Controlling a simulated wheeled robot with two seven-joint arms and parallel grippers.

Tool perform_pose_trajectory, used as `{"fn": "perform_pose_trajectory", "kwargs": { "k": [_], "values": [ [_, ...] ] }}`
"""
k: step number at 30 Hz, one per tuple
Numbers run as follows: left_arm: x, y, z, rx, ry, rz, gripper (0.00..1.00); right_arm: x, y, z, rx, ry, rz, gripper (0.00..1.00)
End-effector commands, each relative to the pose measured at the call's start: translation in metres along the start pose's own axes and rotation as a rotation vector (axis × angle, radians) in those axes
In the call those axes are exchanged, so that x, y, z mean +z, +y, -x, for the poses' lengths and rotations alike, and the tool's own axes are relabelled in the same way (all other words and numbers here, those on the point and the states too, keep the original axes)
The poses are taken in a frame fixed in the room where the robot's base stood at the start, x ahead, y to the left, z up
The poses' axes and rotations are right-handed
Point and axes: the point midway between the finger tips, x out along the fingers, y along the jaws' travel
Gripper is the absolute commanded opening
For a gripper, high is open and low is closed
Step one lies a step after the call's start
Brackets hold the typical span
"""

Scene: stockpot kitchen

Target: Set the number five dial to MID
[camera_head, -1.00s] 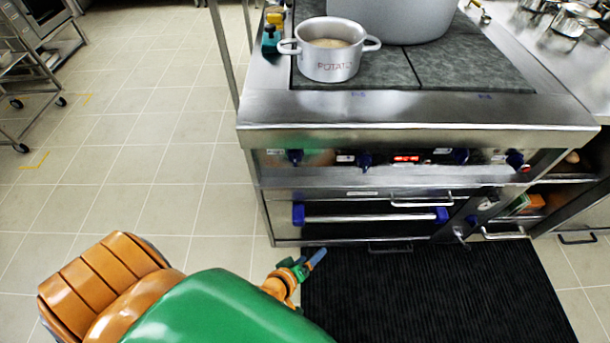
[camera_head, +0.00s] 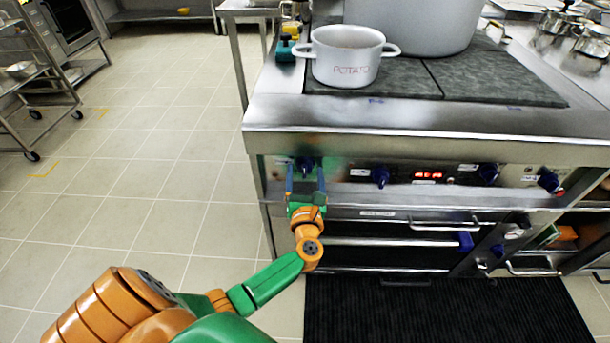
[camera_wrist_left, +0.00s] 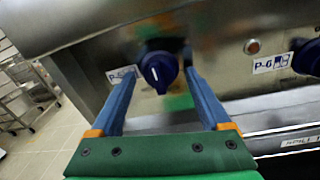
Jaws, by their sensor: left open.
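A dark blue dial (camera_head: 305,162) sits at the left end of the stove's front panel. In the left wrist view the same dial (camera_wrist_left: 158,70) shows a white mark that points roughly up. The label (camera_wrist_left: 122,74) to its left is partly covered by a finger, so its number cannot be read. My left gripper (camera_head: 305,174) is open in front of this dial, with one blue finger on each side. I cannot tell whether the fingers touch it. The neighbouring dial (camera_wrist_left: 306,57) is labelled P-6 (camera_wrist_left: 271,64). My right gripper is not in view.
More dials (camera_head: 380,176) and a red display (camera_head: 428,175) are along the panel. Below are drawer handles (camera_head: 445,226). The POTATO pot (camera_head: 347,60) and a large pot (camera_head: 410,22) stand on the stove top.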

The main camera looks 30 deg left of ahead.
Motion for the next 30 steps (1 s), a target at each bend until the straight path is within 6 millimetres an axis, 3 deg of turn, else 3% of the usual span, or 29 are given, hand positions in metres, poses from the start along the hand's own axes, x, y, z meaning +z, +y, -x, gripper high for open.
{"fn": "perform_pose_trajectory", "kwargs": {
  "k": [6,15,23,30],
  "values": [
    [-0.0002,0.0,-0.0008,-0.001,0.0,-0.002,0.78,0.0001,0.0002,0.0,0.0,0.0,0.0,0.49],
    [-0.0004,-0.0002,-0.0005,-0.001,0.0,-0.003,0.0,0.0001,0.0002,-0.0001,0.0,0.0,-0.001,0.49],
    [-0.0009,-0.0001,-0.0004,-0.001,0.0,-0.031,0.0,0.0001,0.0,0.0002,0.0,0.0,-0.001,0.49],
    [-0.0014,0.0008,-0.0004,0.003,-0.009,-0.164,0.0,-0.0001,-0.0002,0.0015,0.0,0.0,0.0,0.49]
  ]
}}
